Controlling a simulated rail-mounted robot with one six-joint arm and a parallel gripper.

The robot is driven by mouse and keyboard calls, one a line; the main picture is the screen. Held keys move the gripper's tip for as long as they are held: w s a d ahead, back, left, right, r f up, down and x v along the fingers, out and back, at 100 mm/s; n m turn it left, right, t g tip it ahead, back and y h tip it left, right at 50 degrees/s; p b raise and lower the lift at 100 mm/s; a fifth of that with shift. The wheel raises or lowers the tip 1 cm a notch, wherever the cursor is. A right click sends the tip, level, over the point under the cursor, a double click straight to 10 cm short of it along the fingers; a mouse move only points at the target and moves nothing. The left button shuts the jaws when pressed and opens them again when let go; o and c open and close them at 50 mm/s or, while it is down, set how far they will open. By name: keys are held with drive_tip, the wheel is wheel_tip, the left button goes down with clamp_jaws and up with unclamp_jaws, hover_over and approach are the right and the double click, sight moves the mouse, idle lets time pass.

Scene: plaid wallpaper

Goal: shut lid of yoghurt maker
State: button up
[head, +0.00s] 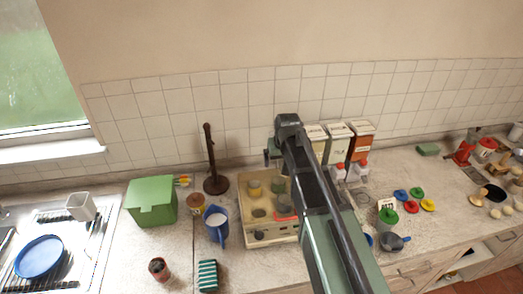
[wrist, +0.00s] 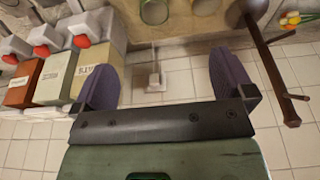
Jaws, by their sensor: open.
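The yoghurt maker (head: 262,238) is a beige box on the counter, left of my arm in the head view. Several round jars show in its upper part, and my arm covers its right side. I cannot clearly make out its lid or how far open it is. My gripper (head: 271,157) is above the back of the maker, near the tiled wall. In the wrist view my gripper (wrist: 165,85) has its two purple fingers wide apart with nothing between them. Jars (wrist: 154,10) show at the top edge of that view.
A brown wooden stand (head: 215,183) is left of the maker, with a blue jug (head: 216,226) and green box (head: 151,201) nearby. Several canisters (head: 337,138) stand to the right by the wall.

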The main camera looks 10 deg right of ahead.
drive_tip(key=p+v, duration=0.5)
drive_tip(key=v, duration=0.1)
drive_tip(key=shift+r, duration=0.15)
idle(0.6)
drive_tip(key=s+f+g+b, duration=0.2)
drive_tip(key=s+f+b, duration=1.8)
drive_tip(key=s+f, duration=0.1)
drive_tip(key=shift+a+f+g+b, duration=0.15)
drive_tip(key=shift+a+g+b, duration=0.15)
drive_tip(key=shift+a+g, duration=0.1)
